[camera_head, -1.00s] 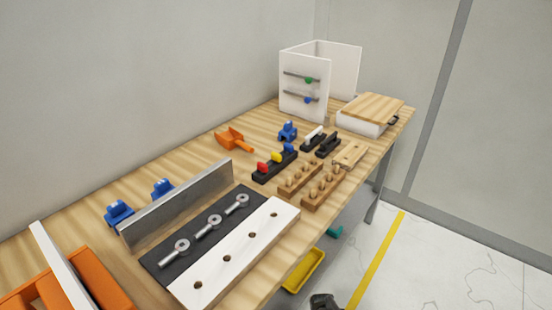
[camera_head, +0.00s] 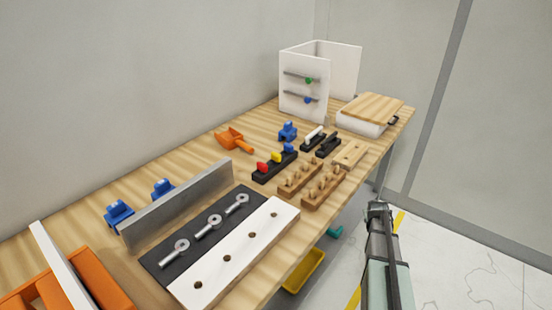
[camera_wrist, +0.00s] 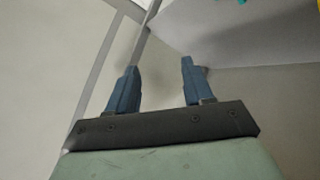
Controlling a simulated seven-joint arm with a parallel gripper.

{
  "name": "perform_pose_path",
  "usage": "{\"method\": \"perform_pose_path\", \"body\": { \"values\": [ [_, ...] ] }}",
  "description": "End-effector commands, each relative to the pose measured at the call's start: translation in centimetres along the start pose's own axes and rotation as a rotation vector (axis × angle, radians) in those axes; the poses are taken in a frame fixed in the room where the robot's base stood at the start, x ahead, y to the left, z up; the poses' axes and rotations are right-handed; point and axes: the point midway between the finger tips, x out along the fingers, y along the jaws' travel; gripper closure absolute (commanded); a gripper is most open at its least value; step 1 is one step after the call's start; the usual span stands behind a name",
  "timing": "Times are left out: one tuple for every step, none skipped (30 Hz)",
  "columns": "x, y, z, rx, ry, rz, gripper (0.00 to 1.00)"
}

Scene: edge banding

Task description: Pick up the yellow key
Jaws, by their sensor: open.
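The yellow key (camera_head: 276,157) stands upright in a black holder (camera_head: 266,173) on the wooden bench, between a red key (camera_head: 262,168) and a blue key (camera_head: 289,147). My gripper (camera_head: 379,206) is beside the bench's right edge in the head view, well apart from the keys. In the wrist view its two blue-grey fingers (camera_wrist: 158,76) are spread with nothing between them. The keys do not show in the wrist view.
Wooden peg blocks (camera_head: 323,188) stand between the key holder and the bench's right edge. A yellow bin (camera_head: 304,271) sits below the bench.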

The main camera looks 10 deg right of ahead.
Motion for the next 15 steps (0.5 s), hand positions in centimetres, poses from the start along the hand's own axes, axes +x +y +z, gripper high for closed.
{"method": "perform_pose_path", "body": {
  "values": [
    [0.0,3.0,-1.9,-0.005,0.038,0.040,0.49],
    [-0.2,4.6,-2.8,-0.011,0.059,0.063,0.49],
    [-0.6,6.7,-4.1,-0.018,0.089,0.094,0.49],
    [-0.8,8.3,-5.0,-0.024,0.110,0.118,0.49],
    [-1.2,9.9,-6.0,-0.031,0.131,0.142,0.49],
    [-1.7,12.0,-7.2,-0.040,0.157,0.173,0.49],
    [-2.2,13.6,-8.0,-0.047,0.175,0.197,0.49],
    [-2.6,15.1,-8.9,-0.055,0.194,0.220,0.49],
    [-3.4,17.0,-10.1,-0.064,0.216,0.248,0.49],
    [-3.9,18.4,-10.8,-0.071,0.232,0.270,0.49],
    [-4.5,19.6,-11.7,-0.078,0.245,0.288,0.49],
    [-5.2,21.1,-12.7,-0.085,0.261,0.309,0.49],
    [-5.8,22.0,-13.5,-0.091,0.272,0.323,0.49],
    [-6.3,22.9,-14.2,-0.097,0.281,0.335,0.49],
    [-7.1,23.8,-15.1,-0.103,0.291,0.347,0.49]
  ]
}}
